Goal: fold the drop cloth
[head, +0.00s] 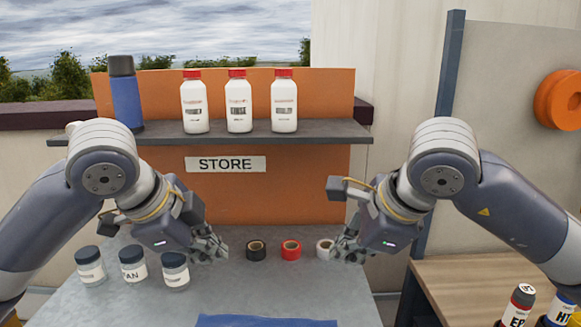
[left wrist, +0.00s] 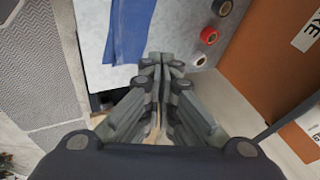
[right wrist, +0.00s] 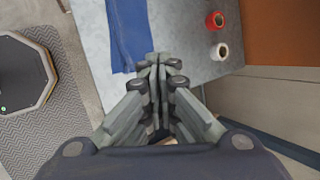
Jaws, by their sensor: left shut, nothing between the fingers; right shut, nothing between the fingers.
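The blue drop cloth (head: 265,321) lies on the grey table, and only its far edge shows at the bottom of the head view. More of it shows flat in the left wrist view (left wrist: 130,28) and the right wrist view (right wrist: 128,35). My left gripper (head: 222,254) is shut and empty above the table, left of the black tape roll. My right gripper (head: 342,255) is shut and empty by the white tape roll. Both grippers are apart from the cloth. The cloth's near part is out of the head view.
Black (head: 256,250), red (head: 291,249) and white (head: 324,247) tape rolls stand in a row at the table's back. Several lidded jars (head: 133,264) stand at left. A shelf (head: 330,131) holds white bottles and a blue flask (head: 125,93). A wooden bench (head: 470,285) is at right.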

